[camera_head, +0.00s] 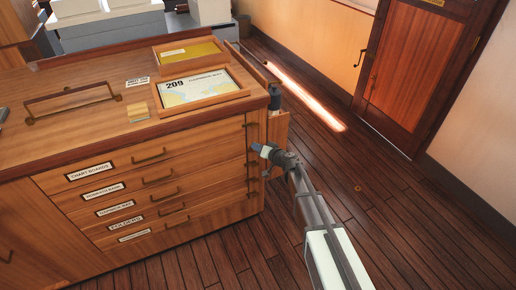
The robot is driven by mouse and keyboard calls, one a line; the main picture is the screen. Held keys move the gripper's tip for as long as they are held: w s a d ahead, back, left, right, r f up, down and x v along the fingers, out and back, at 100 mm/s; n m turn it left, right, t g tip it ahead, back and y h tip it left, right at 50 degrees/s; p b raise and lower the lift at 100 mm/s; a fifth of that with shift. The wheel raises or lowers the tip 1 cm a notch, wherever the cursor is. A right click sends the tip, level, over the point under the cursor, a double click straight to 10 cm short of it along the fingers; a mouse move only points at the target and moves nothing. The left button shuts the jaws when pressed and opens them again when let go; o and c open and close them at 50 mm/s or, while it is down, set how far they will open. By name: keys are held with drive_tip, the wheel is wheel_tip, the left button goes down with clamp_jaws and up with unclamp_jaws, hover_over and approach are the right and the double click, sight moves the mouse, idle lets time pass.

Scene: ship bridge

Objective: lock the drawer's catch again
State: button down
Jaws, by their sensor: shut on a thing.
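The chest of drawers (150,186) has several labelled drawers, and all the fronts look flush. A narrow upright strip with small dark fittings (251,124) runs down the right end of the drawer fronts; the drawer's catch seems to be here. My gripper (262,152) is at this strip, by the chest's right front corner, level with the upper drawers. It is shut on a small part there, most likely the catch. The gripper hides much of that part, so I cannot tell whether the catch is locked.
A wooden piece (278,130) stands at the chest's right side. The plank floor (400,215) at right is clear.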

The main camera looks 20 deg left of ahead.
drive_tip(key=m+y, duration=0.1)
drive_tip(key=m, duration=0.1)
drive_tip(key=m+y, duration=0.1)
drive_tip(key=m, duration=0.2)
drive_tip(key=m+y, duration=0.2)
drive_tip(key=m, duration=0.1)
drive_tip(key=shift+w+d+f+g, duration=0.1)
drive_tip(key=shift+w+f+g, duration=0.05)
drive_tip(key=shift+f+g, duration=0.2)
drive_tip(key=shift+m, duration=0.3)
idle(0.3)
drive_tip(key=c, duration=1.3)
unclamp_jaws()
drive_tip(key=v, duration=1.3)
drive_tip(key=shift+d+f, duration=0.25)
drive_tip(key=shift+d, duration=0.15)
